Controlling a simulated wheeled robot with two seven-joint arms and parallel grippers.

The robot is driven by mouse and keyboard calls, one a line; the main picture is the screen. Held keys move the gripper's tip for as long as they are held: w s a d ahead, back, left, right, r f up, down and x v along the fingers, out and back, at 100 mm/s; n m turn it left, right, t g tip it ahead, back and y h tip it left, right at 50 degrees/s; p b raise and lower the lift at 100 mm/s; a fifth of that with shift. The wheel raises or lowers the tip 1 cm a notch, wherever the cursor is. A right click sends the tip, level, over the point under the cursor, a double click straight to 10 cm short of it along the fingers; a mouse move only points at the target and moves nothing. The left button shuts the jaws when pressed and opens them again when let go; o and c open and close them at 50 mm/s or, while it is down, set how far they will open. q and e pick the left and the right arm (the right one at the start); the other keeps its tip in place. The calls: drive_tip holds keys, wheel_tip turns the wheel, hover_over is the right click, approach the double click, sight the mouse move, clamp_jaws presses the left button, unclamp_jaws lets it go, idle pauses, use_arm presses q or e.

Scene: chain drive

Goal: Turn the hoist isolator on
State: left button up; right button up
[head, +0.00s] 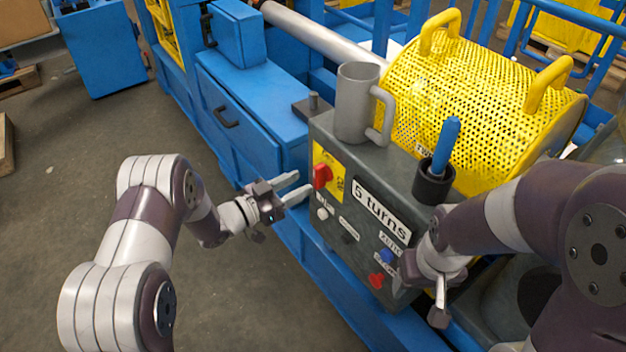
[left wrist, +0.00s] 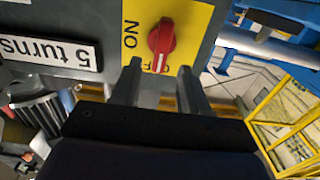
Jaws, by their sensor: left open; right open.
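The hoist isolator is a red rotary knob (head: 321,176) on a yellow plate on the grey control box (head: 352,165). In the left wrist view the red knob (left wrist: 161,42) lies along the picture's vertical, its lower end by the partly hidden OFF lettering; ON is to its left. My left gripper (head: 304,182) is open and empty, its fingertips just left of the knob in the head view. In the left wrist view its fingertips (left wrist: 159,70) flank the knob's lower end; contact cannot be told. My right gripper (head: 446,296) is open near the box's lower right, partly hidden.
A grey mug (head: 355,105) and a dark cup (head: 433,184) with a blue-handled tool stand on the box. A "5 turns" label (head: 382,211), a blue button (head: 387,255) and a red button (head: 376,281) are on its front. A yellow perforated guard (head: 470,90) is behind.

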sight(314, 176)
use_arm(q)
drive_tip(key=x, duration=0.5)
drive_tip(key=shift+w, duration=0.1)
clamp_jaws()
